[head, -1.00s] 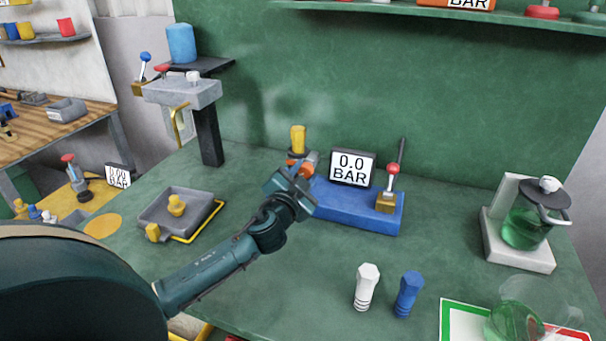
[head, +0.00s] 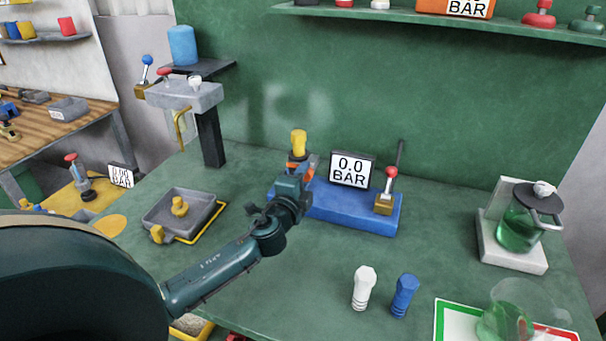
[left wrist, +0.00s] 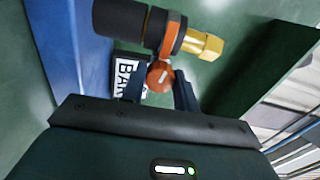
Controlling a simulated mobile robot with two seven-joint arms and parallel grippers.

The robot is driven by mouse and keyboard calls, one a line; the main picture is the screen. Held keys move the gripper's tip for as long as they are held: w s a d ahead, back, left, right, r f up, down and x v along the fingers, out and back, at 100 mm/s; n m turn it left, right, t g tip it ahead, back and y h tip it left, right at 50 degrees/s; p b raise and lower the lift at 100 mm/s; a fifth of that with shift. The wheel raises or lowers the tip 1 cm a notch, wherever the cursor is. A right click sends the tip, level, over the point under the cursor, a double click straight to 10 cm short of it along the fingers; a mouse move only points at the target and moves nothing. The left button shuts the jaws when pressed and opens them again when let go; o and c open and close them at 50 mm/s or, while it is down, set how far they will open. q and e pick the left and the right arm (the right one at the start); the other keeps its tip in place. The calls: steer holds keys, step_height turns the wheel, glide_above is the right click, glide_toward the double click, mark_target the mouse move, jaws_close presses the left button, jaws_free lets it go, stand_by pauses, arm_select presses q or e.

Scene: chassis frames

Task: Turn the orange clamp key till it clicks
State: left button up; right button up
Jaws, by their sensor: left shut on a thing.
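The orange clamp key (left wrist: 160,76) sits between the fingers of my left gripper (left wrist: 161,91) in the left wrist view, and the gripper is shut on it. An orange collar (left wrist: 172,35) behind the key joins a dark cylinder (left wrist: 125,22) to a yellow fitting (left wrist: 203,44). In the head view my left gripper (head: 302,172) is at the left end of the blue base (head: 350,207), just below the upright yellow fitting, and hides most of the key. The gauge (head: 351,169) on the base reads 0.0 BAR. My right gripper is out of view.
A red-knobbed lever (head: 390,180) stands at the base's right end. White (head: 364,290) and blue (head: 404,296) plugs stand in front. A grey tray (head: 163,212) is at the left, a green-filled jug (head: 518,230) at the right. The bench between tray and plugs is clear apart from my arm.

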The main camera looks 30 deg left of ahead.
arm_select(q)
steer(key=shift+m, duration=0.9)
steer(key=shift+p, duration=0.3)
steer(key=o, duration=1)
steer(key=shift+b+v, duration=1.05)
steer(key=shift+v, duration=5.6)
steer(key=shift+w+d, duration=0.1)
